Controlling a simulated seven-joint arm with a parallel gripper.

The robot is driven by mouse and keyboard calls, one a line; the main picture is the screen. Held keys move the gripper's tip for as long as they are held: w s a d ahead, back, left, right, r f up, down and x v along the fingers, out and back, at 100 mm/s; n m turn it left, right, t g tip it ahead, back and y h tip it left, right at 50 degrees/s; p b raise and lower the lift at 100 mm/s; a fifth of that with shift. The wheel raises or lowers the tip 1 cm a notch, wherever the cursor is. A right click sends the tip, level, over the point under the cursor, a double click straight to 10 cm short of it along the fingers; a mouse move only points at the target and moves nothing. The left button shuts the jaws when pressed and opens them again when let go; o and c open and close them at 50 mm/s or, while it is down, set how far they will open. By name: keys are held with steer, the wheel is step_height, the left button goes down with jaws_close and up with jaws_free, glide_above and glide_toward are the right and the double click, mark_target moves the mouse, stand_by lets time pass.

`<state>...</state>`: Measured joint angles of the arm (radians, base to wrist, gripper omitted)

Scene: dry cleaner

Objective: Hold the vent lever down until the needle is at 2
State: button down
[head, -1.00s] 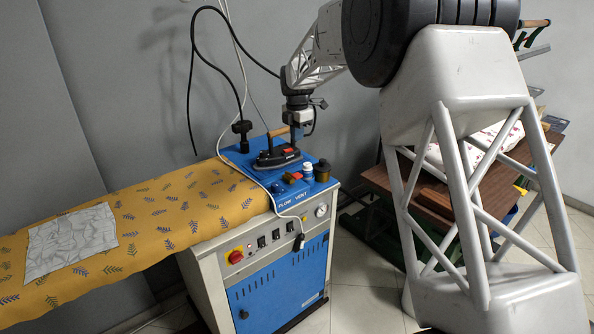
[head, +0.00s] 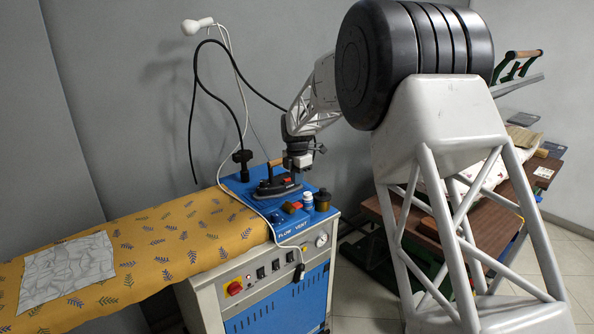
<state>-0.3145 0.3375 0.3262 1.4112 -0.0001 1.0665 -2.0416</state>
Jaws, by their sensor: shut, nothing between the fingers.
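The blue-topped steam cabinet has the words FLOW and VENT (head: 290,234) on its front edge. A round white gauge (head: 321,240) is on the front panel at right; its needle is too small to read. A black part (head: 299,272) hangs low on the panel where the white cord ends. I cannot tell which part is the vent lever. My gripper (head: 297,175) points down over the back of the blue top, just behind the iron. Its fingers look closed and empty, and their tips are partly hidden.
A dark iron (head: 275,187) stands on the blue top. A red-brown block (head: 291,207), a small white-capped bottle (head: 308,201) and a brown jar (head: 322,200) stand near its right edge. A yellow ironing board (head: 150,245) extends left. A brown table (head: 430,212) is at right.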

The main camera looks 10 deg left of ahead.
mark_target(299, 206)
steer(key=shift+f, duration=4.35)
steer(key=shift+f, duration=0.1)
steer(key=shift+s+d+f+t+y, duration=0.3)
steer(key=shift+f+t+y, duration=0.2)
steer(key=shift+t+y, duration=0.2)
steer(key=shift+s+d+f, duration=0.15)
steer(key=shift+f, duration=0.6)
steer(key=shift+r, duration=0.85)
